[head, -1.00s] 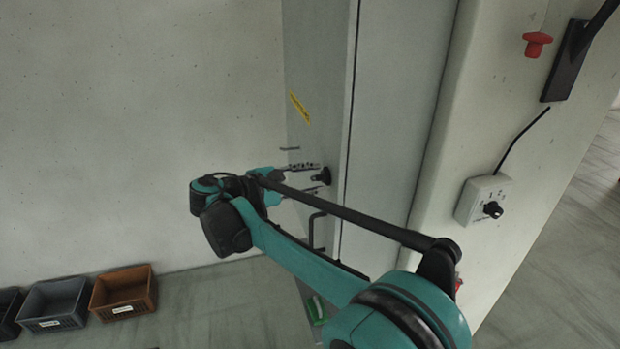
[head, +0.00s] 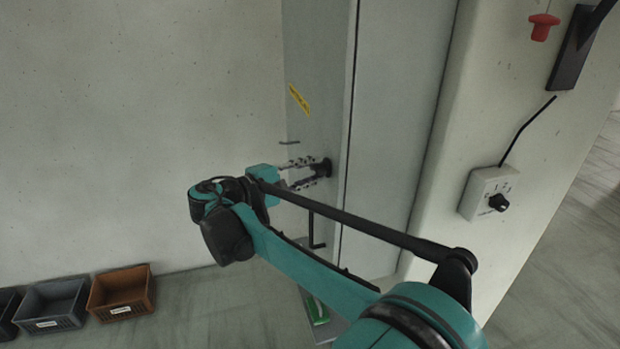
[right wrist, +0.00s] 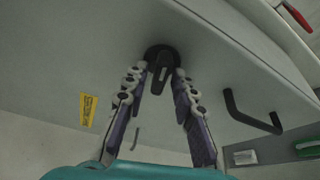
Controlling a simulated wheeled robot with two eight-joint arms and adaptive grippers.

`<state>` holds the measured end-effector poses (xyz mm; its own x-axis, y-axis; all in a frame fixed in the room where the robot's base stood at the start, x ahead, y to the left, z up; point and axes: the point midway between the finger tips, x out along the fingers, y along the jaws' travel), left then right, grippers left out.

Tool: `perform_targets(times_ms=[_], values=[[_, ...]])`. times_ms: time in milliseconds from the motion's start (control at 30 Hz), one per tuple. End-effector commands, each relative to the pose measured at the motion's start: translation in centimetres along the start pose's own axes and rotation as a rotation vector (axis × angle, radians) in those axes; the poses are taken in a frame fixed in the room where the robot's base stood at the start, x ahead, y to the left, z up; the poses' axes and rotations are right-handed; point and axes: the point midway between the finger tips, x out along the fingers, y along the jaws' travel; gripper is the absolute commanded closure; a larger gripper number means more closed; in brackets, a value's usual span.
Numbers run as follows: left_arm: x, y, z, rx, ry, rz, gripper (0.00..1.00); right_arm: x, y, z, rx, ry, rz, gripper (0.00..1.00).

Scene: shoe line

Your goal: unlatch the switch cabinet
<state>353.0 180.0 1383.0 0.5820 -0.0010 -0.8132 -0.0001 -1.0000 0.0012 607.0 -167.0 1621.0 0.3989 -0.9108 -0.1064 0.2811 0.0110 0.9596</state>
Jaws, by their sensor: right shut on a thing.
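The switch cabinet (head: 400,130) is a tall grey cabinet, and its door face carries a yellow label (head: 299,100). The latch (right wrist: 161,62) is a black knob with a round base and a narrow grip, and in the head view it shows at the fingertips (head: 325,166). My right gripper (head: 318,172) has its fingers around the knob. In the right wrist view the fingers of the right gripper (right wrist: 162,78) sit on both sides of the knob's grip, shut on it. My left gripper is in neither view.
A black bar handle (head: 316,230) stands out from the door below the latch. On the pillar at right are a switch box (head: 482,193) and a red knob (head: 544,22). Several crates, one brown (head: 122,291), stand on the floor at left.

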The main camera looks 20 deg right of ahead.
Motion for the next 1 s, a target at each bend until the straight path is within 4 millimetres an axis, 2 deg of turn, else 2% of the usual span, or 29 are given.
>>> perform_targets(times_ms=[100,400,1000], values=[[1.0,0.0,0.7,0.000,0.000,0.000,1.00,0.1,-0.4,0.0,0.078,-0.001,0.032,1.00],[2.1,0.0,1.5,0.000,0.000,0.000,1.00,0.1,-0.3,0.0,0.225,-0.001,0.093,1.00],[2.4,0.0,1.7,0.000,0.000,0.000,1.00,0.1,-0.1,0.1,0.279,-0.002,0.116,1.00]])
